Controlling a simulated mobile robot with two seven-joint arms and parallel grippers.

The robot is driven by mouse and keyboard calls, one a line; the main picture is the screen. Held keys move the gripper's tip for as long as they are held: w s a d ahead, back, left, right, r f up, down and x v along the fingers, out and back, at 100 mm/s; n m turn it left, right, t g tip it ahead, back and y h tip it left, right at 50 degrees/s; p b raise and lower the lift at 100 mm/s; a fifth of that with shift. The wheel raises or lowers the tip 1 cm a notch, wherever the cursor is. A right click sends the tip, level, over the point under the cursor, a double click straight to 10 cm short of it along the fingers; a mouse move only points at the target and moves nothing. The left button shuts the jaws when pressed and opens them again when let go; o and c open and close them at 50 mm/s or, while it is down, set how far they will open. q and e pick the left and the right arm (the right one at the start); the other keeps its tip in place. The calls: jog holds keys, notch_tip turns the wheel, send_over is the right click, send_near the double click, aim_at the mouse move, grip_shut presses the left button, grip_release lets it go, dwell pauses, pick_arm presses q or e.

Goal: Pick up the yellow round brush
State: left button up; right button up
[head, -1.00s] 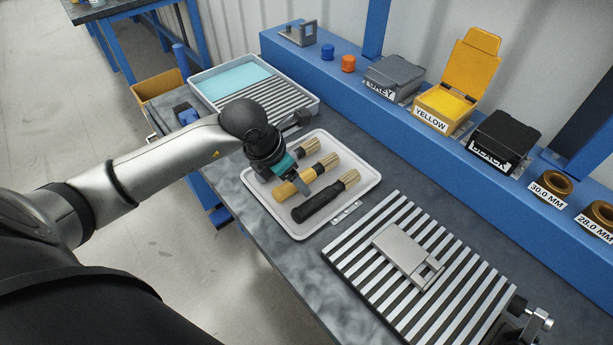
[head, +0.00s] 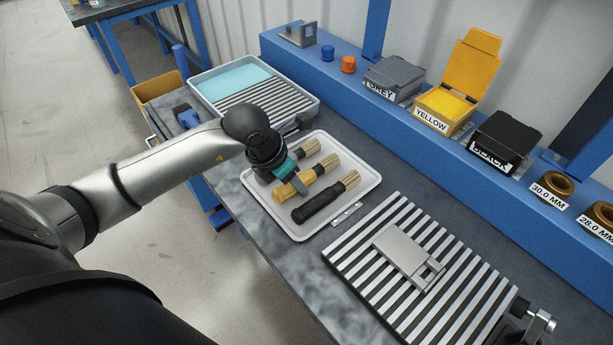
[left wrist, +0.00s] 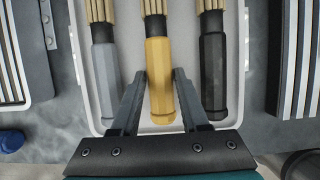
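The yellow round brush (head: 284,191) lies in a white tray (head: 366,196), between a black-handled brush (head: 318,205) and a grey-handled brush (head: 306,147) that my gripper partly hides in the head view. My left gripper (head: 297,183) is over the yellow brush's handle. In the left wrist view the gripper (left wrist: 160,76) is open, one finger on each side of the yellow handle (left wrist: 159,75), with a small gap on both sides. The grey handle (left wrist: 105,75) and black handle (left wrist: 214,75) lie outside the fingers. My right gripper is not in view.
A slatted rack with a grey metal plate (head: 400,251) lies right of the tray. A bin with a light-blue area and dark slats (head: 312,109) stands behind left. Grey, yellow (head: 443,106) and black boxes line the blue shelf (head: 345,78).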

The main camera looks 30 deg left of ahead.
pick_arm(q)
grip_shut()
jog(key=shift+r, duration=0.1)
dwell(0.3)
jog(key=shift+r, duration=0.1)
notch_tip(320, 180, up, 20)
jog(key=p, duration=0.3)
jog(key=shift+c, duration=0.4)
grip_release()
grip_shut()
